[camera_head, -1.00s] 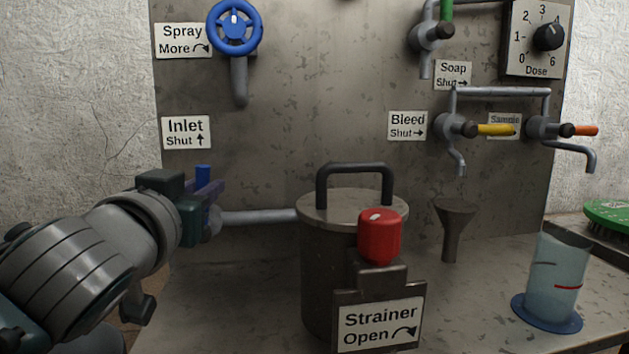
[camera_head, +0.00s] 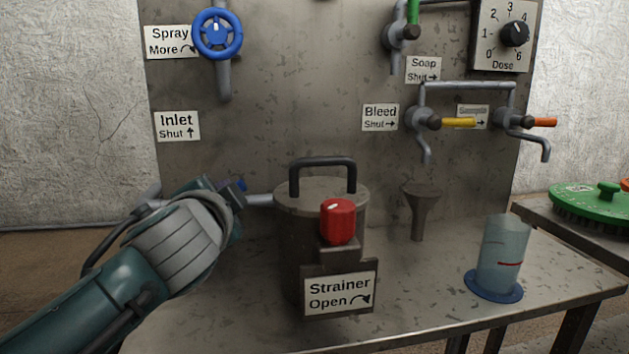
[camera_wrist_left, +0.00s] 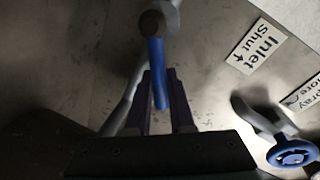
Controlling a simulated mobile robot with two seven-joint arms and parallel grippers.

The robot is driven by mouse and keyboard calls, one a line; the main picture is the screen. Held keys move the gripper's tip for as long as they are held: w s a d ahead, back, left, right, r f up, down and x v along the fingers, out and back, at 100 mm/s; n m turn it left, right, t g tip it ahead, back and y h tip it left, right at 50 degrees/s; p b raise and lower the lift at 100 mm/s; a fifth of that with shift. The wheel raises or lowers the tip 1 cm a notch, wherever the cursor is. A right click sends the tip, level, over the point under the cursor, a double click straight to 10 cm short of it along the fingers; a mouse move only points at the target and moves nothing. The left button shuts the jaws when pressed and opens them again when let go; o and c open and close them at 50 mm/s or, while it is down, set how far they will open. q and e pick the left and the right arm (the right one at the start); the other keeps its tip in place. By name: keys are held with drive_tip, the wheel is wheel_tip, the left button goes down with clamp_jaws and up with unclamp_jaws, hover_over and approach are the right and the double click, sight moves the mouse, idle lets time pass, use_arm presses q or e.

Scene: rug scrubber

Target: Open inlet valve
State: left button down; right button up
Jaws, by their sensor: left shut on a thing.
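The inlet valve's blue lever (camera_wrist_left: 158,75) lies between the two fingers of my left gripper (camera_wrist_left: 160,85) in the left wrist view. It runs down from a dark round pivot (camera_wrist_left: 152,24) and leans to the right of straight up, judged against the panel labels. In the head view my left gripper (camera_head: 238,190) is at the inlet pipe (camera_head: 260,200), left of the strainer, with a bit of blue showing at its tip. My wrist hides most of the valve there. The Inlet label (camera_head: 177,126) reads "Shut" with an up arrow. My right gripper is not in view.
The strainer pot (camera_head: 290,235) with a red knob (camera_head: 338,221) stands close to the right of my left gripper. The blue Spray wheel (camera_head: 217,34) is above. A funnel (camera_head: 419,212) and a measuring cup (camera_head: 502,250) stand farther right on the bench.

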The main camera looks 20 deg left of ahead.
use_arm(q)
drive_tip(key=f+m, duration=0.2)
drive_tip(key=m, duration=0.1)
drive_tip(key=shift+w+d+f+g+y, duration=0.2)
drive_tip(key=shift+d+g+y, duration=0.1)
drive_tip(key=shift+d, duration=0.1)
drive_tip(key=shift+f+m+y+b, duration=0.4)
drive_tip(key=shift+f+m+b, duration=0.1)
drive_tip(key=shift+m, duration=0.6)
drive_tip(key=c, duration=0.8)
unclamp_jaws()
drive_tip(key=shift+s+d+r+p, duration=0.2)
drive_tip(key=shift+s+d+p, duration=0.05)
drive_tip(key=shift+s+p, duration=0.1)
drive_tip(key=p+v, duration=0.2)
drive_tip(key=v, duration=0.6)
drive_tip(key=shift+s+d+r, duration=0.1)
drive_tip(key=shift+s+d, duration=0.05)
drive_tip(key=shift+s, duration=0.1)
drive_tip(key=shift+s+d, duration=0.1)
drive_tip(key=shift+s, duration=0.1)
